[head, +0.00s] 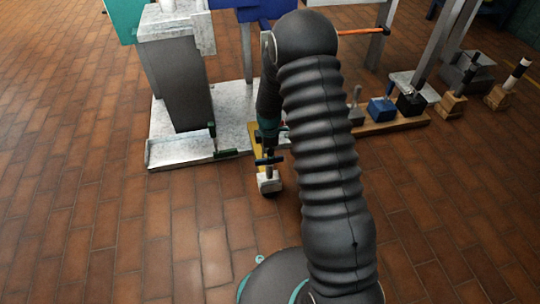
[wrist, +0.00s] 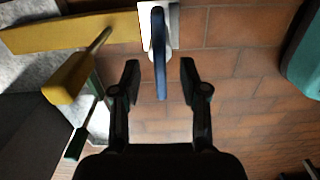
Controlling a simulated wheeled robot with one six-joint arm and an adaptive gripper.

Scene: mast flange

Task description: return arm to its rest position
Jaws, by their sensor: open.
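My arm, black and ribbed, rises through the middle of the head view and bends down at its far end. My gripper (wrist: 160,70) is open, with its two dark fingers apart and pointing ahead in the wrist view. A blue handle (wrist: 160,75) on a white block (wrist: 173,30) appears between the fingers; neither finger touches it. In the head view the blue handle (head: 270,161) and white block (head: 269,182) stand low, just below the gripper (head: 268,146). The fingers are small and partly hidden there.
A white-grey stand (head: 180,70) on a pale base plate (head: 165,152) is at left. Several handled blocks stand on a wooden board (head: 395,124) at right. A yellow bar (wrist: 70,32) and yellow tool (wrist: 70,82) are left in the wrist view. Brick floor is clear in front.

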